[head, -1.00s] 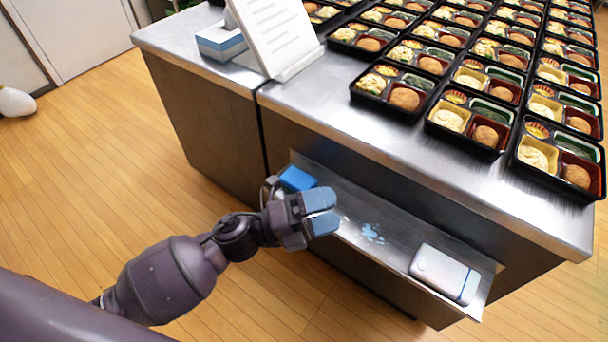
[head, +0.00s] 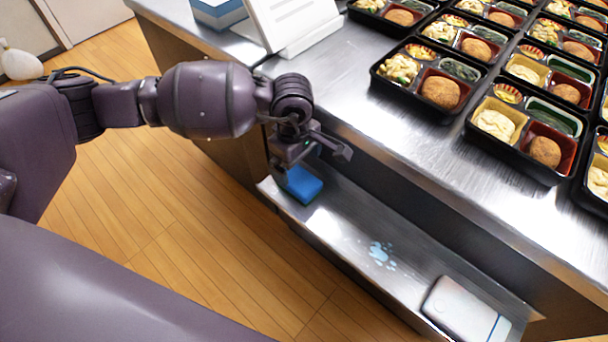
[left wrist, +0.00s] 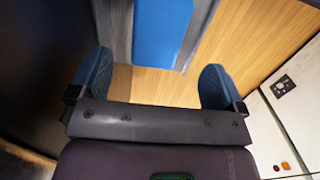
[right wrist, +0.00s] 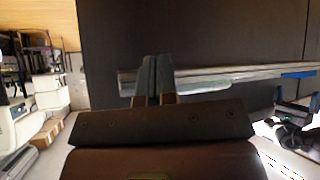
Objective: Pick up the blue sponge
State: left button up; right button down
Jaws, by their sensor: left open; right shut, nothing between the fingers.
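The blue sponge (head: 303,184) lies at the left end of the metal shelf (head: 345,222) on the counter's side. My left gripper (head: 312,160) is open and just above the sponge, partly covering it. In the left wrist view the sponge (left wrist: 160,30) is ahead of the spread fingers (left wrist: 155,78), between their lines and apart from both. My right gripper (right wrist: 155,80) is shut and empty in the right wrist view, near the shelf (right wrist: 230,76); it does not show in the head view. A blue patch (right wrist: 298,74) at the shelf's far end is probably the sponge.
The steel counter (head: 400,160) overhangs behind the shelf and holds rows of bento trays (head: 420,82). A white sign stand (head: 292,25) and a blue-white box (head: 217,12) stand on it. A white case (head: 466,306) lies at the shelf's right end.

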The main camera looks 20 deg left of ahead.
aim_at(293, 174)
pick_arm(q)
jog(key=shift+w+a+y, duration=0.3)
jog(key=shift+w, duration=0.05)
jog(key=shift+a+f+b, duration=0.1)
jog(key=shift+f+b, duration=0.2)
jog(key=shift+f, duration=0.5)
jog(key=shift+a+f, duration=0.1)
jog(key=shift+f, duration=0.75)
notch_tip(293, 174, down, 4)
jog(key=shift+s+a+r+b, duration=0.1)
jog(key=shift+a+r+b, duration=0.1)
jog(key=shift+b, duration=0.65)
jog(key=shift+f, duration=0.3)
jog(key=shift+r, duration=0.15)
jog(key=shift+c, duration=0.2)
pick_arm(e)
jog(key=shift+w+a+f+n, duration=0.2)
jog(key=shift+w+n, duration=0.2)
jog(key=shift+w, duration=0.05)
pick_arm(q)
jog(key=c, duration=1)
pick_arm(e)
jog(key=shift+s+f, duration=0.2)
jog(key=shift+s, duration=0.05)
